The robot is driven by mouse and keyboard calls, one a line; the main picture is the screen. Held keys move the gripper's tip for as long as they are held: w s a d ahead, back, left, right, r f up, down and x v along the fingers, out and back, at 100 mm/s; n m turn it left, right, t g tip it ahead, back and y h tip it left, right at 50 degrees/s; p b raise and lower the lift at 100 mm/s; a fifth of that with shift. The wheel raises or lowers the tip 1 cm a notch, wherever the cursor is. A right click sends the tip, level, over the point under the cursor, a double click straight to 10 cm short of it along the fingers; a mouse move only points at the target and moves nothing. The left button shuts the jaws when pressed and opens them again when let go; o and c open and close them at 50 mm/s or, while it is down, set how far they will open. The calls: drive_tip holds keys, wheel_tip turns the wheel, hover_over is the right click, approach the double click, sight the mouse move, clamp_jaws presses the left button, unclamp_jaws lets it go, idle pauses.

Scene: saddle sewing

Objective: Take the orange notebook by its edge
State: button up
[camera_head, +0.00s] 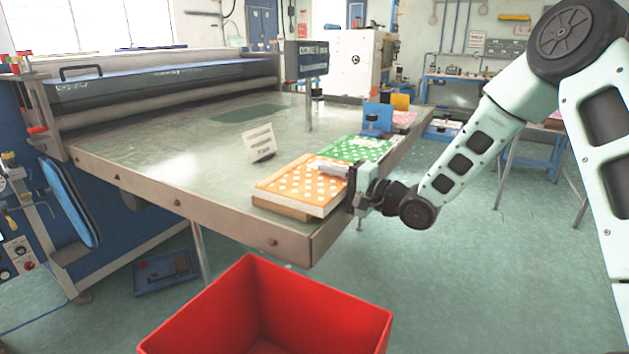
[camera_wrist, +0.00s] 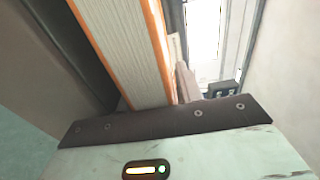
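The orange notebook (camera_head: 298,184) with white dots lies flat near the table's front right corner, on a tan block (camera_head: 281,207). In the wrist view its pale page edge (camera_wrist: 122,48) shows between two orange covers, close in front of the palm. My gripper (camera_head: 345,183) is at the notebook's right edge, with a light finger over the top cover. In the wrist view the notebook is between the fingers, nearer the left one, with a gap on the right side. The gripper looks open. The lower finger is mostly hidden in the head view.
A green dotted notebook (camera_head: 358,149) lies just behind the orange one. A blue stand (camera_head: 377,118) and a pink item (camera_head: 404,119) are farther back. A small white sign (camera_head: 259,142) stands on the table (camera_head: 190,150). A red bin (camera_head: 268,312) is in front, below the table.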

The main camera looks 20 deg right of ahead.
drive_tip(key=shift+c, duration=0.3)
clamp_jaws()
drive_tip(key=shift+r, duration=0.1)
